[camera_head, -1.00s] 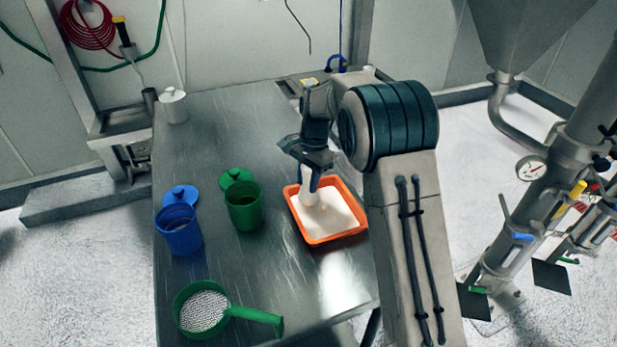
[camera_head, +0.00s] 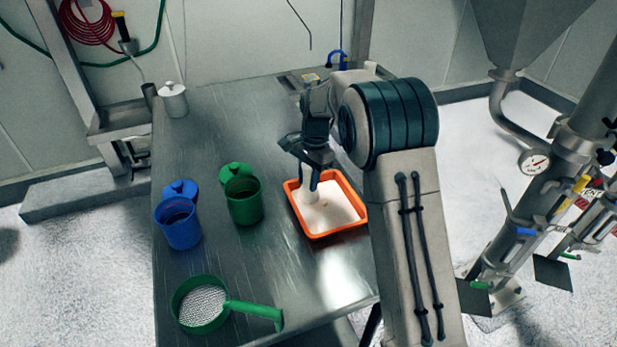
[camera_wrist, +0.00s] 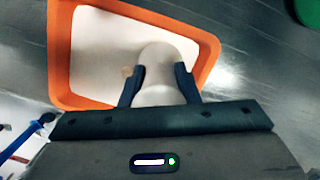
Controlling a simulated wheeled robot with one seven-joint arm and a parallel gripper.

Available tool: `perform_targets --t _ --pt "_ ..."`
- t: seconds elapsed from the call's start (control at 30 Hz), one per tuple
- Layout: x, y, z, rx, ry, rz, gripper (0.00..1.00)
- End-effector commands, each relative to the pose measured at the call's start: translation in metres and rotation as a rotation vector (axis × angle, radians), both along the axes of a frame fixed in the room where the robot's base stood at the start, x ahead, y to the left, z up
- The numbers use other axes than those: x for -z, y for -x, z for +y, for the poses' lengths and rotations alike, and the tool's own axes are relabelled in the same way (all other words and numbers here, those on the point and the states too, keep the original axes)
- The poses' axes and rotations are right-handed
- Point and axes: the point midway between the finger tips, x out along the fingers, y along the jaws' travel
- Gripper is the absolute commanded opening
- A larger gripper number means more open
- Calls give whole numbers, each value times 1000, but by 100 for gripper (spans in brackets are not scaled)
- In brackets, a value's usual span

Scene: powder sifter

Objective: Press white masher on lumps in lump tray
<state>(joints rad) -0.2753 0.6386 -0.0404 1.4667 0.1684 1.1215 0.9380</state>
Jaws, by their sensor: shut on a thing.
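My gripper (camera_head: 316,185) is shut on the white masher (camera_head: 309,195), with a finger on each side of it. The masher also shows between the fingers in the wrist view (camera_wrist: 160,70). The masher's lower end is over or in the white powder in the orange lump tray (camera_head: 343,234); I cannot tell how firmly it touches. In the wrist view the tray (camera_wrist: 60,50) surrounds the powder, and a small tan lump (camera_wrist: 127,72) lies just left of the masher. Any lumps under the masher are hidden.
A green container (camera_head: 244,208) and a blue container (camera_head: 179,228) stand open left of the tray, their lids behind them. A green sieve (camera_head: 203,309) lies at the front left. A white lidded jar (camera_head: 173,101) stands at the far left corner.

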Motion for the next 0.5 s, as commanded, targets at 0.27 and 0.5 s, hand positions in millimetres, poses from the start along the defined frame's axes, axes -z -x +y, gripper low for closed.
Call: perform_targets --t 0.27,0.5 --pt "4 0 0 0 0 0 0" --pt "8 0 0 0 0 0 0"
